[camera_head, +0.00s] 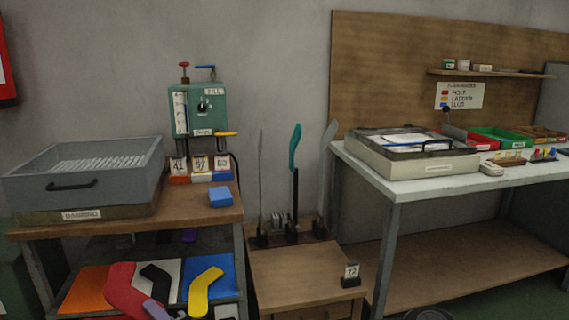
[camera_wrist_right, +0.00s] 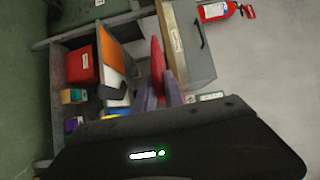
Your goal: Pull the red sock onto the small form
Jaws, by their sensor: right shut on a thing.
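The red sock (camera_head: 124,290) is at the bottom left of the head view, in front of the low shelf. It also shows in the right wrist view (camera_wrist_right: 157,60), standing up between the pale purple fingers. My right gripper (camera_wrist_right: 160,92) is shut on the sock; only a fingertip shows in the head view. Several upright forms stand on a low wooden cabinet: a thin grey one (camera_head: 261,185) at left, one with a teal top (camera_head: 295,150) in the middle, and a grey one (camera_head: 327,150) at right. I cannot tell which is the small form. My left gripper is out of view.
The left bench carries a grey drawer box (camera_head: 75,180), a teal control unit (camera_head: 202,110) and a blue block (camera_head: 221,197). A yellow sock (camera_head: 205,290) lies below. A small number tag (camera_head: 351,276) stands on the cabinet. The white-topped table (camera_head: 420,188) is at right.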

